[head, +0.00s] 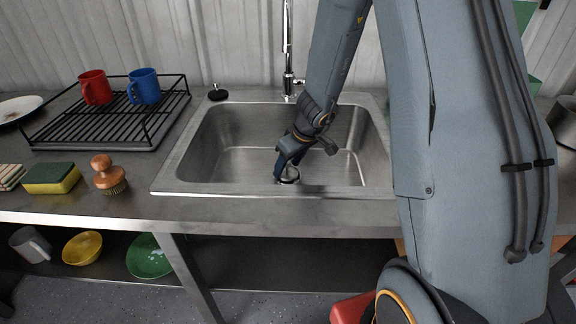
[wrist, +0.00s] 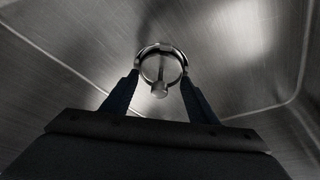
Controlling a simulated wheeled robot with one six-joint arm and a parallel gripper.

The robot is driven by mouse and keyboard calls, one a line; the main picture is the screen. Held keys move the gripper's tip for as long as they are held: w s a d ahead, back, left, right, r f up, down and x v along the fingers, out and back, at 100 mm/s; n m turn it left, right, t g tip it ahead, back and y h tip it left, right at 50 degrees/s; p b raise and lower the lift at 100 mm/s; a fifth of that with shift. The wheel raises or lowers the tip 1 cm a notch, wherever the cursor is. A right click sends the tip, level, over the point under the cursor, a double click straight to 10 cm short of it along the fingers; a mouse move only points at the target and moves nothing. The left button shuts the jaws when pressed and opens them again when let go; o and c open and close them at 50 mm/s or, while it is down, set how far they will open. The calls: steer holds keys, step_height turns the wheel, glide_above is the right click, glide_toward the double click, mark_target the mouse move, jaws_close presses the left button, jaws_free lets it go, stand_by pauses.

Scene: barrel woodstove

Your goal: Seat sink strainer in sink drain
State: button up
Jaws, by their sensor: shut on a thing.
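The sink strainer (wrist: 159,89) shows in the wrist view as a small round metal piece with a short central post and pale knob. A bright metal ring surrounds the post; I cannot tell how much of it is strainer and how much is drain rim. My gripper (wrist: 159,77) is shut on the strainer, with one dark finger at each side. In the head view my gripper (head: 282,170) points down inside the steel sink (head: 215,160), near the basin floor. The drain and its contact with the strainer are not clear, partly hidden by the gripper.
A black stopper-like piece (head: 217,93) stands on the counter behind the sink. The faucet (head: 287,50) rises behind the basin. A black dish rack (head: 110,120) with red and blue mugs, a sponge (head: 51,178) and a wooden brush (head: 107,174) lie left. Basin walls surround my gripper.

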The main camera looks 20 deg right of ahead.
steer(key=shift+f+b, duration=0.2)
steer(key=shift+b, duration=0.15)
steer(key=o, duration=1)
steer(key=shift+o, duration=0.2)
steer(key=shift+r, duration=0.15)
steer(key=shift+r+p, duration=0.15)
steer(key=shift+p, duration=0.3)
steer(key=p+v, duration=0.1)
steer(key=v, duration=1)
steer(key=shift+s+d+r, duration=0.15)
steer(key=shift+s+r, duration=0.05)
steer(key=shift+r, duration=0.15)
